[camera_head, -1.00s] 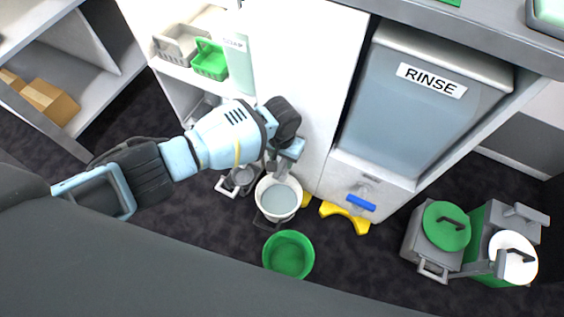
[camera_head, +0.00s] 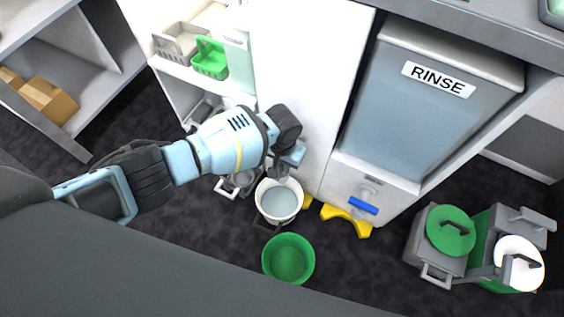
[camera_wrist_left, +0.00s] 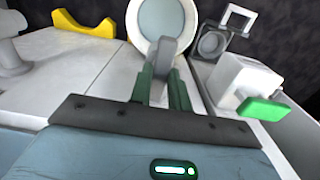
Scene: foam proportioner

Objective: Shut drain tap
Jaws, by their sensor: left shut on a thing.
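My left gripper (camera_head: 283,163) reaches down by the white cabinet front, above a white bucket. In the left wrist view its two green fingers (camera_wrist_left: 165,88) are shut on a grey lever (camera_wrist_left: 172,52), which I take for the drain tap's handle. The tap's body is hidden behind the gripper and arm in the head view. The white bucket (camera_head: 279,215) stands on the floor under the lever with pale liquid in it; it also shows in the left wrist view (camera_wrist_left: 193,44). My right gripper is out of view.
A tap with a blue handle (camera_head: 363,206) sits under the RINSE tank (camera_head: 425,110). A green bucket (camera_head: 288,276) stands in front of the white one. A yellow foot (camera_head: 340,218) is at the cabinet base. A green-ended fitting (camera_wrist_left: 263,108) is right of my fingers.

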